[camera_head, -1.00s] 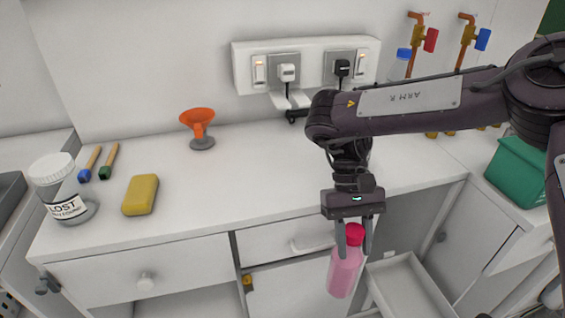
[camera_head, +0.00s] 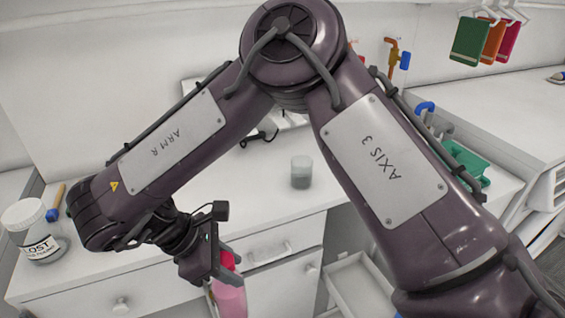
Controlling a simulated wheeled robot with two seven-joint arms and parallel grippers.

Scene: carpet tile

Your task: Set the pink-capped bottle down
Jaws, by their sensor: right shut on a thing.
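My right gripper (camera_head: 224,264) hangs low at the lower middle of the head view, just in front of the white counter's front edge. It is shut on the pink-capped bottle (camera_head: 230,299), around its cap end. The bottle is pink and see-through with a bright red-pink cap, and hangs about upright in front of the drawers. Its lower end is cut off by the bottom of the frame. My left gripper is not in view.
The white counter (camera_head: 262,205) holds a white-lidded "LOST" jar (camera_head: 35,232) at far left and a grey-green cup (camera_head: 302,172) in the middle. An open drawer (camera_head: 362,288) juts out below right. A green bin (camera_head: 466,163) stands at right. My right arm hides much of the counter.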

